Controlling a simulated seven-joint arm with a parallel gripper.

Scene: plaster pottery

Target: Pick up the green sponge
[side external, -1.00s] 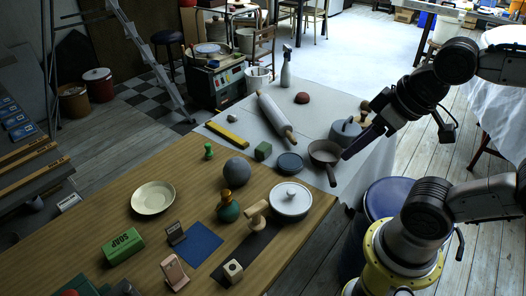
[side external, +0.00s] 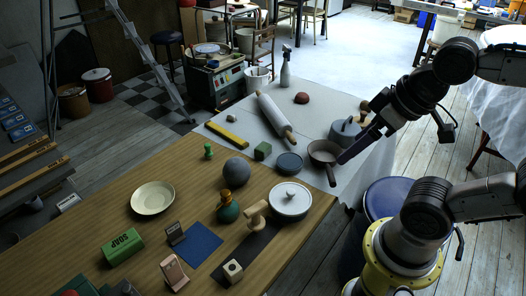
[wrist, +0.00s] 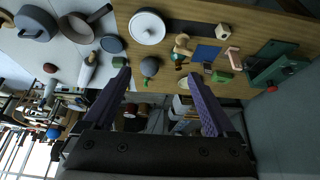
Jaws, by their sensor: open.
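A small dark green block, likely the green sponge (side external: 263,151), sits near the middle of the work surface in the side view, left of a dark round lid. In the wrist view the sponge (wrist: 119,62) shows just beyond the left fingertip. My gripper (side external: 342,160) is at the right side of the table, by the brown pan and apart from the sponge. In the wrist view its two purple fingers (wrist: 159,74) are spread wide with nothing between them.
A grey ball (side external: 237,171), dark lid (side external: 290,162), brown pan (side external: 322,152), grey pot (side external: 344,132) and rolling pin (side external: 275,116) stand around the sponge. A white lidded pot (side external: 289,200) is nearer. A green soap box (side external: 122,246) lies at front left.

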